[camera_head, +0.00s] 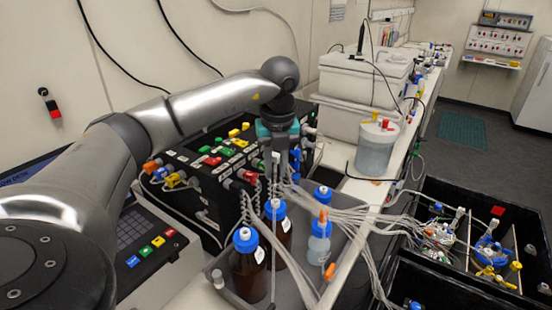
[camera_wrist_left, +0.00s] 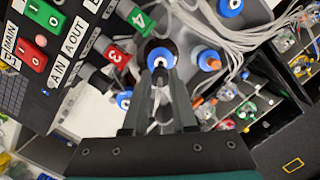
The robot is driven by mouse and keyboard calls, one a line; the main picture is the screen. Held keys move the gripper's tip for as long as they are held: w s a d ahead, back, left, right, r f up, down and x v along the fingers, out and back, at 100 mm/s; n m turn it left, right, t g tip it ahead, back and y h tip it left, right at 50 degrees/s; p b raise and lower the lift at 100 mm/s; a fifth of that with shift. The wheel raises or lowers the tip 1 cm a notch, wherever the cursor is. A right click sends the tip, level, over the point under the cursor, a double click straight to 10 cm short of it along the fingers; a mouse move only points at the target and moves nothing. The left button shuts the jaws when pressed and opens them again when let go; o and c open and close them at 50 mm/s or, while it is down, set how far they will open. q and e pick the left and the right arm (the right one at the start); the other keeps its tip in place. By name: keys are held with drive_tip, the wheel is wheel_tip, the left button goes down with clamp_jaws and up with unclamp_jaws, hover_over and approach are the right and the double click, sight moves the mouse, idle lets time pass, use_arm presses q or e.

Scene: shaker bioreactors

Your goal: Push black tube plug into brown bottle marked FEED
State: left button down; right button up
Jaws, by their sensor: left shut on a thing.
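My left gripper (camera_head: 286,172) hangs from the arm above the bottle tray, fingers down. In the left wrist view its fingertips (camera_wrist_left: 161,76) come together over the blue cap (camera_wrist_left: 160,57) of a dark bottle. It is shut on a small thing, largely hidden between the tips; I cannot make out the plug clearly. Brown bottles with blue caps stand upright in the tray, one in front (camera_head: 249,270) and one behind it (camera_head: 283,245). No FEED mark is readable on them. I cannot tell whether the held thing touches the cap. My right gripper is not in view.
A clear bottle with a blue cap (camera_head: 319,246) stands right of the brown ones. Pale tubes (camera_head: 350,222) run across the tray to black crates (camera_head: 470,190). A black control box (camera_head: 210,165) with coloured connectors stands close behind the gripper.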

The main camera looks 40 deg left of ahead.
sight(276, 183)
use_arm(q)
drive_tip(key=shift+s+f+b, duration=0.1)
drive_tip(key=shift+f+b, duration=0.7)
drive_tip(key=shift+f, duration=0.25)
wheel_tip(276, 183, down, 2)
drive_tip(key=shift+b, duration=0.85)
drive_tip(key=shift+f+b, duration=0.55)
drive_tip(key=shift+f, duration=0.5)
drive_tip(key=c, duration=0.6)
unclamp_jaws()
drive_tip(key=shift+c, duration=0.2)
